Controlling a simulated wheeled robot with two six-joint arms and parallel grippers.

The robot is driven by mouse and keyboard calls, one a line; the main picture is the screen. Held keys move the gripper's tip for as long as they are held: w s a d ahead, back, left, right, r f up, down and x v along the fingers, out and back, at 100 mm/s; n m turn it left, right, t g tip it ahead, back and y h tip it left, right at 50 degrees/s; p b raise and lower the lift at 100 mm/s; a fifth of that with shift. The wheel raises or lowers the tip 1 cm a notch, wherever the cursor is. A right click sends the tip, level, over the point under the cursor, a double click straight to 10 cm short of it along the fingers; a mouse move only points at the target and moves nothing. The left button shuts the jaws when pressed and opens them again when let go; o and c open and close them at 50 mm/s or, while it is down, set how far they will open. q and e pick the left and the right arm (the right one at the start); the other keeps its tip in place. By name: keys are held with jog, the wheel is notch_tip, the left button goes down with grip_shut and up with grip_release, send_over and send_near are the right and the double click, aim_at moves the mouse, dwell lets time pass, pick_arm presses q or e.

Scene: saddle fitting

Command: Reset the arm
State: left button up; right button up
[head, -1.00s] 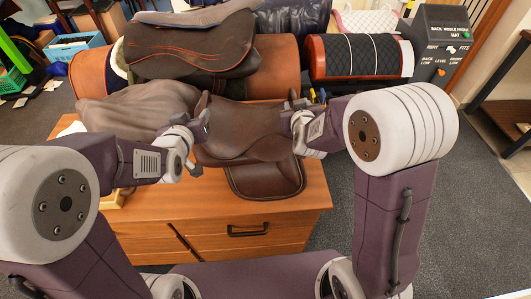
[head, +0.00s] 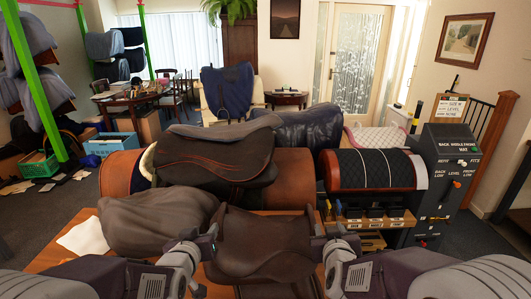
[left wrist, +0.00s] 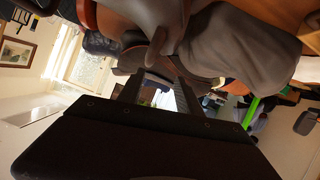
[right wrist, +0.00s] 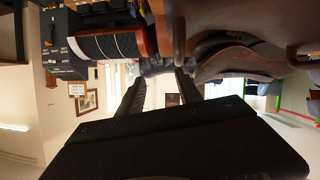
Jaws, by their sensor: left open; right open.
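My left gripper (head: 207,241) is open at the left side of a brown saddle (head: 262,240) on the wooden cabinet (head: 60,262). My right gripper (head: 322,244) is open at the saddle's right side. In the left wrist view the left gripper's two fingers (left wrist: 160,95) stand apart with nothing seen between them. In the right wrist view the right gripper's fingers (right wrist: 160,92) are also apart and empty. Whether either gripper touches the saddle I cannot tell.
A grey-brown covered form (head: 155,222) lies left of the saddle. Behind stand a dark saddle on a rack (head: 215,160) and a black quilted pad on a roll (head: 370,170). A dark control box (head: 450,165) stands at right. Carpet (head: 490,240) is clear at far right.

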pick_arm(q)
jog(key=s+a+f+g, duration=0.1)
jog(key=s+f+g, duration=0.5)
jog(key=s, duration=0.4)
jog(key=s+a+f+m+g, duration=0.1)
jog(key=s+f+g, duration=0.5)
jog(key=s, duration=0.5)
notch_tip(320, 180, down, 2)
jog(key=shift+s+f+m+y, duration=0.15)
jog(key=shift+f+m+y, duration=0.05)
jog(key=shift+m+y, duration=0.1)
pick_arm(e)
jog(key=s+f+g+y, duration=0.1)
jog(key=s+f+g, duration=0.5)
jog(key=s, duration=0.4)
jog(key=s+f+m+g+y, duration=0.1)
jog(key=s+f+g, duration=0.5)
jog(key=s, duration=0.5)
notch_tip(320, 180, down, 2)
jog(key=shift+s+a+f, duration=0.15)
jog(key=shift+s+a, duration=0.1)
jog(key=shift+a, duration=0.1)
